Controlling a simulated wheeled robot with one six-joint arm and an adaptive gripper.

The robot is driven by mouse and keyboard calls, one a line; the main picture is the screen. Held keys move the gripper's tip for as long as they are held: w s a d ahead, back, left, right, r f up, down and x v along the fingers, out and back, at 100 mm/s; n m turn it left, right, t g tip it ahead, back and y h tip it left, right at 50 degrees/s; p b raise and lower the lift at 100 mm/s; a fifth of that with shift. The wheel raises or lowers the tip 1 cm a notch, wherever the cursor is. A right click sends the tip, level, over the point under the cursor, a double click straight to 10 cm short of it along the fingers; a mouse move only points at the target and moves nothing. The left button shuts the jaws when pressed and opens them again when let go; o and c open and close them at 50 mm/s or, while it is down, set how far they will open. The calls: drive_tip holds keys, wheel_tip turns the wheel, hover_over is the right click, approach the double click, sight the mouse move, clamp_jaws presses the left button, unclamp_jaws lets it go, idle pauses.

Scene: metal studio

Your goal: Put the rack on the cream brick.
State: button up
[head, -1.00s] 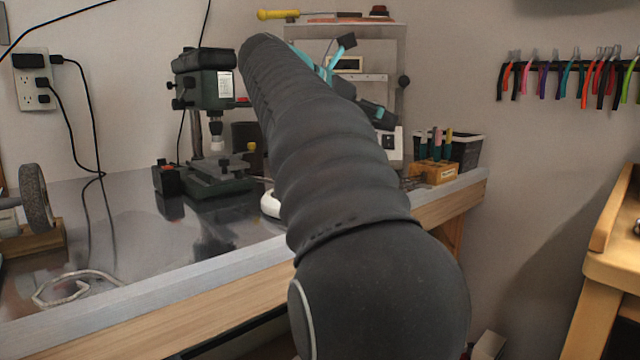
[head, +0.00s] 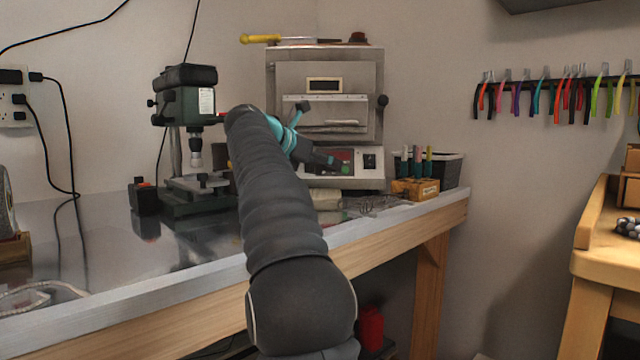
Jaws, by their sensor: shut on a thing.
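My gripper (head: 328,162), dark with a teal wrist, is in front of the kiln-like box at the back of the bench. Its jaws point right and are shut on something. The held thing is too small and dark to make out clearly; I take it to be the rack. A cream block (head: 325,198), which looks like the cream brick, lies on the bench below my gripper. Its left part is hidden behind my arm. I cannot tell the height of the gripper above it.
The kiln-like box (head: 372,95) stands behind. A drill press (head: 185,105) stands left. Thin metal pieces (head: 376,205) lie right of the cream block. A wooden tool block (head: 415,190) and a dark bin (head: 447,170) stand farther right. The bench's front left (head: 130,255) is mostly bare.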

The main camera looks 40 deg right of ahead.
sight(320, 193)
drive_tip(key=shift+w+f, duration=0.4)
drive_tip(key=shift+w, duration=0.25)
drive_tip(key=shift+f+b, duration=0.95)
drive_tip(key=shift+f, duration=1.05)
drive_tip(key=shift+f, duration=0.15)
drive_tip(key=o, duration=1.1)
drive_tip(key=shift+o, duration=0.2)
drive_tip(key=shift+r, duration=0.2)
drive_tip(key=p+v, duration=0.1)
drive_tip(key=v, duration=1.1)
